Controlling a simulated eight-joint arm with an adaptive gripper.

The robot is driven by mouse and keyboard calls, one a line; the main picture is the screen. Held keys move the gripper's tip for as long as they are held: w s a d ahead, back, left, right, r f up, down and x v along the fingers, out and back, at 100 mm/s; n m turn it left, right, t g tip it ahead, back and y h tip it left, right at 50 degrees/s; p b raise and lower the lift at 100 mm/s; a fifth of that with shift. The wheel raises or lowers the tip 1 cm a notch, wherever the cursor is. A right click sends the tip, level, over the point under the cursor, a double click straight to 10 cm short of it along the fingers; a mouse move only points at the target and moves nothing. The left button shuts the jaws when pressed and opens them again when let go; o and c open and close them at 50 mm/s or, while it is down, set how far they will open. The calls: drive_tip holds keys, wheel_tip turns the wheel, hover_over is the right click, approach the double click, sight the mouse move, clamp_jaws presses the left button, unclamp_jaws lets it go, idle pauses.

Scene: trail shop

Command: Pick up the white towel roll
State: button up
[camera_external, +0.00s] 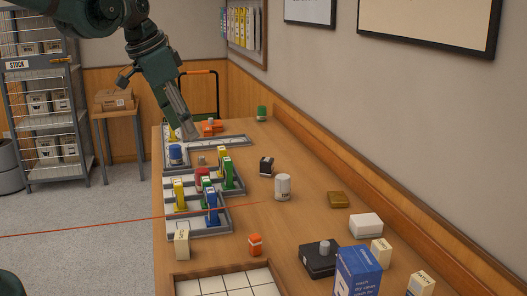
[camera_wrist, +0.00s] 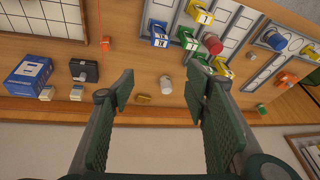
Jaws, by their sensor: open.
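The white towel roll (camera_external: 282,187) is a short upright white cylinder on the wooden counter, right of the grey-framed trays. In the wrist view the towel roll (camera_wrist: 166,85) lies between the open fingers in the picture, with the counter beyond them. My gripper (camera_external: 187,127) is over the far-left part of the counter, above the trays and apart from the roll. In the wrist view my gripper (camera_wrist: 160,82) has its two fingers spread wide with nothing between them.
Trays (camera_external: 205,229) hold blue, yellow, green and red pieces left of the roll. A black box (camera_external: 266,165) stands just behind it. An orange item (camera_external: 255,244), black scale-like box (camera_external: 318,262) and blue box (camera_external: 357,272) are nearer.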

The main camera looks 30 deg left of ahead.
drive_tip(key=w+d+f+m+g+p, duration=0.15)
drive_tip(key=w+m, duration=0.25)
drive_tip(key=w, duration=0.6)
drive_tip(key=m+g+h+p, duration=0.3)
drive_tip(key=m+g, duration=0.2)
drive_tip(key=m, duration=0.7)
hover_over(281, 175)
drive_tip(key=a, duration=0.2)
drive_tip(key=shift+t, duration=0.25)
wheel_tip(281, 175, down, 18)
drive_tip(key=shift+d+f, duration=0.15)
drive_tip(key=shift+f, duration=0.05)
drive_tip(key=shift+w+d+f, duration=0.15)
drive_tip(key=shift+w+f, duration=0.1)
drive_tip(key=shift+f, duration=0.4)
drive_tip(key=shift+f, duration=0.1)
drive_tip(key=shift+b+x, duration=0.35)
drive_tip(key=shift+x, duration=0.8)
drive_tip(key=shift+s, duration=0.1)
